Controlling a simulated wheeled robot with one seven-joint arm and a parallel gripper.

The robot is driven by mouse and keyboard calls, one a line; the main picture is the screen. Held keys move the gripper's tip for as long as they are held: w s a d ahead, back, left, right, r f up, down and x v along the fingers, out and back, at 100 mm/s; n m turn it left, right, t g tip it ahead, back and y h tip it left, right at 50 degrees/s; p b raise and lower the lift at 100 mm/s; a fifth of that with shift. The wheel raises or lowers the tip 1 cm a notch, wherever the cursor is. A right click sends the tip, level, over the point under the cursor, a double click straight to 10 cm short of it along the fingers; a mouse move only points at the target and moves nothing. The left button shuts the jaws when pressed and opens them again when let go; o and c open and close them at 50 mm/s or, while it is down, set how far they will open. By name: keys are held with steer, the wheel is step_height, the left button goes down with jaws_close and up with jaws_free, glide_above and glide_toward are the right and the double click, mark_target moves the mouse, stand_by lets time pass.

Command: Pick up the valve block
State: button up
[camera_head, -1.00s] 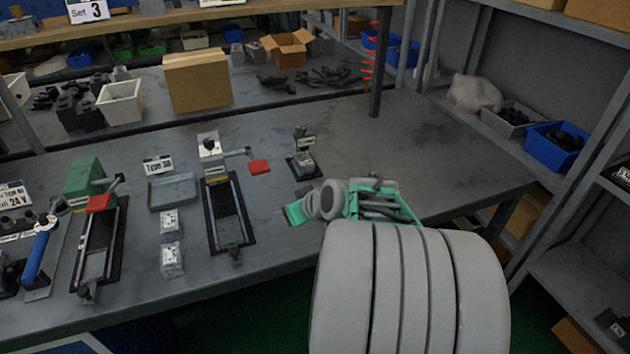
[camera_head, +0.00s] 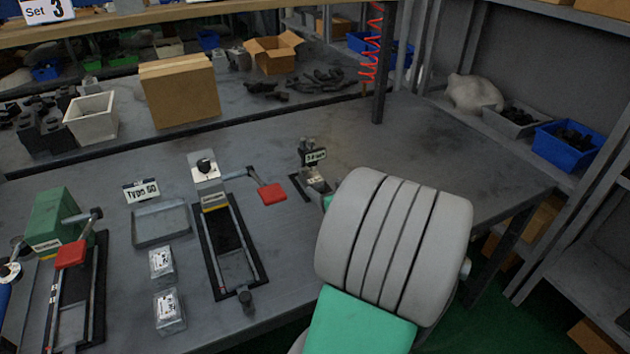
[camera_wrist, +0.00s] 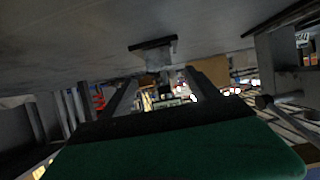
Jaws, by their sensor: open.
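A small metal block (camera_head: 316,181) sits on a dark base plate beside an upright labelled fixture (camera_head: 310,153), right of the middle of the workbench. Two silver blocks (camera_head: 162,263) (camera_head: 170,308) with labelled tops stand near the metal tray (camera_head: 160,224). I cannot tell for sure which is the task's valve block. My gripper (camera_wrist: 161,77) is open with nothing between its fingers. In the wrist view, which looks upside down, the metal block on its dark plate (camera_wrist: 153,44) lies ahead of the fingers, apart from them. In the head view my arm hides most of the gripper.
Two clamp fixtures with red handles (camera_head: 272,193) (camera_head: 72,254) stand left of my arm. A dark post (camera_head: 383,70) rises at the back. Cartons and bins fill the back, with shelves at right.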

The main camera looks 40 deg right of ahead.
mark_target(317, 182)
stand_by(0.3)
steer(key=x, duration=0.7)
steer(key=shift+w+d+f, duration=0.1)
steer(key=shift+w, duration=0.2)
steer(key=shift+c, duration=0.3)
jaws_close()
stand_by(0.3)
